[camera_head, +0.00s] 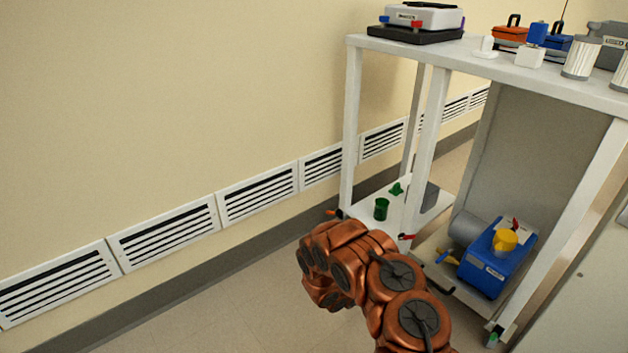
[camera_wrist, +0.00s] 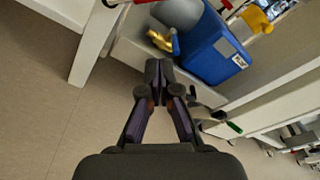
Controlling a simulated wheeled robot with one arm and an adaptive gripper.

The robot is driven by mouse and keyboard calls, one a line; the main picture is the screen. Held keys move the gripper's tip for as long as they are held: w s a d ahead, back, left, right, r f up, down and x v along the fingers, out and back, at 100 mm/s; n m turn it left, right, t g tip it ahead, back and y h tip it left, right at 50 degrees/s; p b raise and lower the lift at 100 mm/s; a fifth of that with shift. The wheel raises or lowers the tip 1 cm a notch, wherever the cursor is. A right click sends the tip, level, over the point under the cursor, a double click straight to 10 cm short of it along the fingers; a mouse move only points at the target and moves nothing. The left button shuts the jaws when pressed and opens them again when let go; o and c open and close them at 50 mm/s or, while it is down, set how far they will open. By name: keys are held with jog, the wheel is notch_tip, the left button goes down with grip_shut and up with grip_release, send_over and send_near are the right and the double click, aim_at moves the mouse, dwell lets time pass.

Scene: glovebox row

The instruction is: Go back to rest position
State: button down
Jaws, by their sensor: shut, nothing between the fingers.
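My gripper (camera_wrist: 159,72) shows in the wrist view with its two fingertips together and nothing between them. It points toward the lower shelf of a white cart, with a blue box (camera_wrist: 214,50) just beyond and to the right of the fingertips. I cannot tell the exact gap to the shelf edge. In the head view my copper-coloured arm is folded at the bottom centre, in front of the cart, and the gripper itself is hidden there.
The white cart (camera_head: 432,120) stands right, equipment on top. Its lower shelf holds the blue box (camera_head: 487,270) with a yellow cup (camera_head: 503,241), and a green cup (camera_head: 381,209). A vented wall (camera_head: 257,193) runs along the left. Floor (camera_head: 235,310) left of my arm is clear.

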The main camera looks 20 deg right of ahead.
jog(key=s+d+r+m+g+h+p, duration=0.1)
jog(key=s+d+r+m+g+p, duration=0.2)
jog(key=r, duration=0.9)
jog(key=s+r+m+g+p, duration=0.25)
jog(key=r+m+p, duration=0.2)
jog(key=r, duration=0.65)
jog(key=s+a+r+m+g+y+p, duration=0.2)
jog(key=s+r+m+p, duration=0.35)
jog(key=r, duration=0.55)
jog(key=s+a+r+m+g+y+p, duration=0.15)
jog(key=s+r+m+g+p, duration=0.35)
jog(key=r, duration=0.6)
jog(key=s+a+r+m+t+y+p, duration=0.3)
jog(key=s+a+r+m+y+p, duration=0.3)
jog(key=s+a+r+p, duration=0.5)
jog(key=s+a+r+m+t+y+p, duration=0.1)
jog(key=s+a+r+y+p, duration=0.1)
jog(key=a+r, duration=0.3)
jog(key=s+a+r+m+t+y+p, duration=0.2)
jog(key=s+a+r+y+p, duration=0.1)
jog(key=a, duration=0.8)
jog(key=s+a+r+m+t+y+p, duration=0.1)
jog(key=s+a+r+y+p, duration=0.2)
jog(key=a+r+p, duration=0.3)
notch_tip(320, 180, up, 3)
jog(key=shift+s+a+f, duration=0.1)
jog(key=shift+s+a, duration=0.5)
jog(key=shift+a, duration=0.4)
jog(key=shift+d+m, duration=0.15)
jog(key=shift+m, duration=0.15)
